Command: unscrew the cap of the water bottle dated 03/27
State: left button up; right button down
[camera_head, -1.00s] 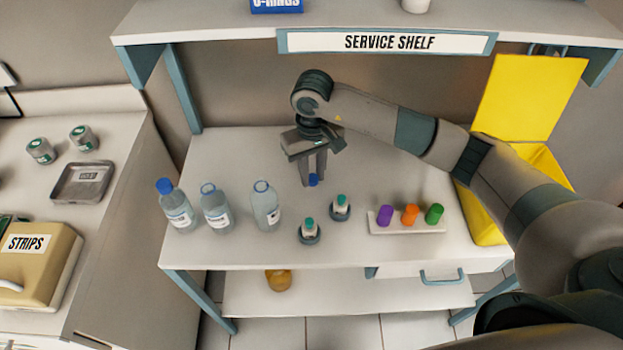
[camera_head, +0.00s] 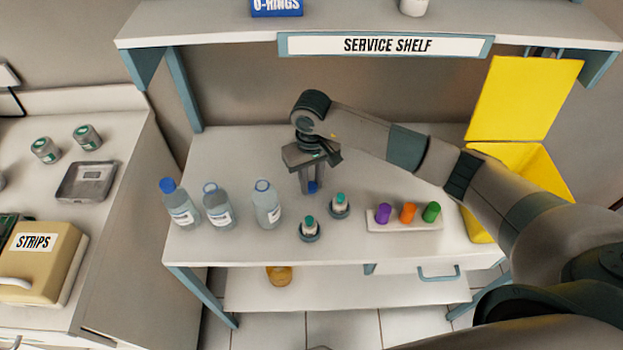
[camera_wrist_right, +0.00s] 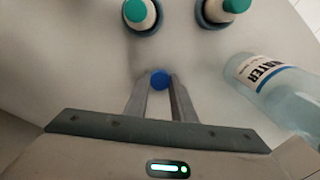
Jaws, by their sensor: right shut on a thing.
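My right gripper (camera_head: 311,187) is shut on a small blue cap (camera_head: 313,188), low over the bench to the right of the bottles. The cap also shows between the fingertips in the right wrist view (camera_wrist_right: 160,79). Three clear water bottles stand upright at the left: the left bottle (camera_head: 182,208) has a blue cap on. The middle bottle (camera_head: 218,210) and the right bottle (camera_head: 267,207) show open necks with blue rings. A bottle labelled WATER (camera_wrist_right: 275,85) shows at the right of the wrist view. The dates are too small to read. My left gripper is out of view.
Two teal-topped vials in dark holders (camera_head: 310,232) (camera_head: 340,208) stand in front of the gripper. A white rack (camera_head: 405,226) with purple, orange and green caps is at the right, beside a yellow bin (camera_head: 480,226). The bench behind the bottles is clear.

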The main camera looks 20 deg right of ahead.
aim_at(312, 186)
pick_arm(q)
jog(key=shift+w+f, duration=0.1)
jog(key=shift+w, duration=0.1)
pick_arm(e)
jog(key=shift+f, duration=0.2)
jog(key=c, duration=1.5)
grip_release()
jog(key=shift+r, duration=0.1)
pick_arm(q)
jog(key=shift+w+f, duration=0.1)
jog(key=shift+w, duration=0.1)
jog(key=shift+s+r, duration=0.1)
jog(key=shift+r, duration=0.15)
pick_arm(e)
jog(key=shift+r, duration=0.25)
